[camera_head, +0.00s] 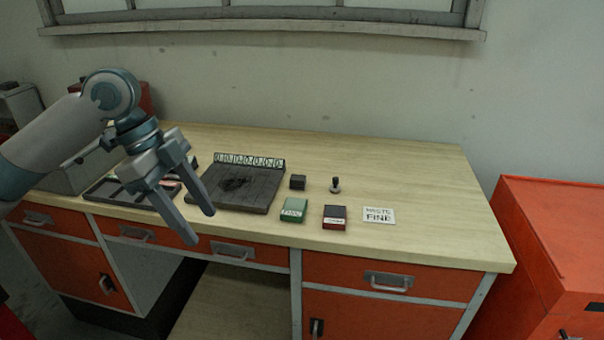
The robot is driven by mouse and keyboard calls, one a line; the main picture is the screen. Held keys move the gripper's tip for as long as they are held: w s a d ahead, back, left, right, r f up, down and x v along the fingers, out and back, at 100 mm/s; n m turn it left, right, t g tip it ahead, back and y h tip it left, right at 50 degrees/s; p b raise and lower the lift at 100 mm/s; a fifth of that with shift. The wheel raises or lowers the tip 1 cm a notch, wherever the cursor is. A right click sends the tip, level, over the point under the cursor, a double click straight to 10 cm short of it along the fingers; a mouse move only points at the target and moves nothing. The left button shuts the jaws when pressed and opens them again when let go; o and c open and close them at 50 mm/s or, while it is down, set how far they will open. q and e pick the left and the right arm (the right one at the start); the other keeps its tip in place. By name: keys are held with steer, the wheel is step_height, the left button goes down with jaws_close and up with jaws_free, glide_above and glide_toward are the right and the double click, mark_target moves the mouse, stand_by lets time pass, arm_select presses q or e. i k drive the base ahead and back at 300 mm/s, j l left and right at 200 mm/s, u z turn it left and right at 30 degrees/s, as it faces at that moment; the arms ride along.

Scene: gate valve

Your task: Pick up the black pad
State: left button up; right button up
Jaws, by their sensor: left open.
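Several small items lie on the wooden workbench (420,170). A dark, black-topped pad with red sides and a pale label (335,216) lies near the front edge, right of a green pad (294,209). A small black block (298,182) sits behind the green pad. I cannot tell for certain which dark item is the black pad. My left gripper (201,228) is open and empty, fingers pointing down and right. It is in front of the dark slab (250,196), to the left of both pads. My right gripper is not in view.
A small black stamp (335,186) stands behind the black-topped pad. A white card reading "FINE" (379,215) lies to its right. A row of number tiles (250,161) edges the dark slab. A dark tray (105,190) lies left. The bench's right side is clear.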

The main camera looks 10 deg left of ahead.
mark_target(297, 182)
steer(key=i, duration=1.4)
